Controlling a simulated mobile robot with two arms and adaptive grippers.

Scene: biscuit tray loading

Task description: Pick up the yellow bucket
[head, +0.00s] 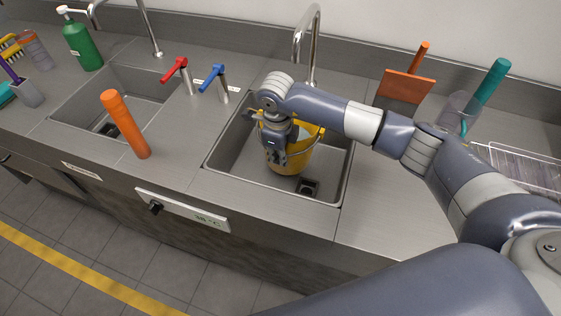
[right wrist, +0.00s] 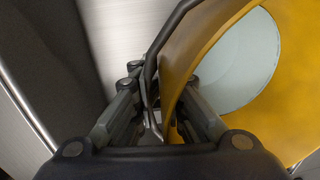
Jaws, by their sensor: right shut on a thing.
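The yellow bucket (head: 305,157) stands in the right sink basin, below the tap, and looks roughly upright. Its wall and dark handle also show in the right wrist view (right wrist: 292,50), with a pale round surface inside. My right gripper (head: 281,158) reaches down at the near left side of the bucket. In the right wrist view its fingers (right wrist: 160,112) are closed on the bucket's edge, beside the handle. I cannot tell whether the bucket's base touches the basin floor. My left gripper does not show.
The right basin's rim (head: 225,178) surrounds the bucket, with a metal tap (head: 314,20) behind. Red (head: 178,70) and blue (head: 217,80) levers and an orange cylinder (head: 125,124) stand to the left.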

